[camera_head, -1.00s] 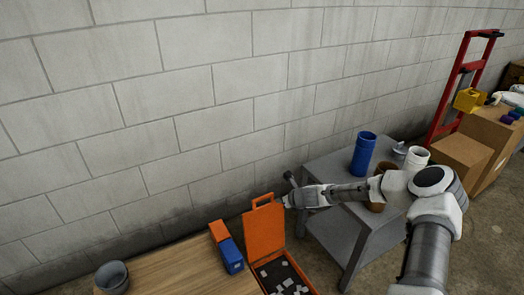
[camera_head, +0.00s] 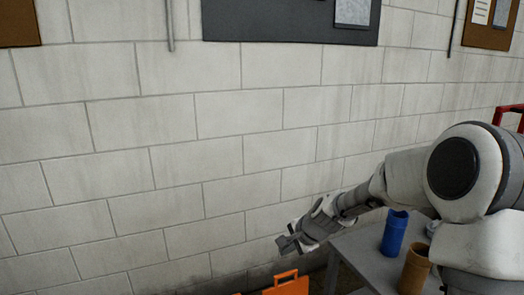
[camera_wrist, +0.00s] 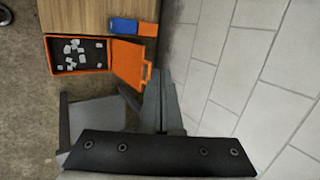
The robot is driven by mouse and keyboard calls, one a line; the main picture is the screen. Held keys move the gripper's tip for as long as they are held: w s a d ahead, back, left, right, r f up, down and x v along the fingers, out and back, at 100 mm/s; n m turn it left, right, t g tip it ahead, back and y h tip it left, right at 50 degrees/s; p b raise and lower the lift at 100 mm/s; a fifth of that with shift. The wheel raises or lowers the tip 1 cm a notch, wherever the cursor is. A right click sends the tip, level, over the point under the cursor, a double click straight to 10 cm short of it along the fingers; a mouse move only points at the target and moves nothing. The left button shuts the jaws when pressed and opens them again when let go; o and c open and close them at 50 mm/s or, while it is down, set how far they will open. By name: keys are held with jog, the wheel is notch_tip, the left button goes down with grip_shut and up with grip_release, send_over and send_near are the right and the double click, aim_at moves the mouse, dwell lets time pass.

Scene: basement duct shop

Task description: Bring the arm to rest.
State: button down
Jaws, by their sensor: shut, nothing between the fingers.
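My gripper (camera_head: 287,243) is shut and empty, held in the air in front of the block wall, above and to the left of the grey table. In the wrist view its fingers (camera_wrist: 160,95) show close together, pointing down past the orange case. My arm reaches in from the right of the head view, bent, with the gripper angled down to the left.
A blue cup (camera_head: 394,232) and a brown cup (camera_head: 415,270) stand on the grey table (camera_head: 358,255) beneath my arm. The wall (camera_head: 150,130) is close.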

jog(key=s+d+r+n+h, duration=0.25)
jog(key=s+r+n, duration=0.75)
jog(key=s+r, duration=0.7)
jog(key=s+d+f+n+h, duration=0.1)
jog(key=s+d, duration=0.1)
jog(key=s, duration=0.6)
jog(key=s+d+n+h, duration=0.1)
jog(key=s+d, duration=0.1)
jog(key=s, duration=0.5)
notch_tip(320, 180, up, 16)
jog(key=p, duration=1.6)
jog(key=shift+s+f, duration=0.15)
jog(key=shift+d, duration=0.1)
jog(key=shift+n, duration=0.3)
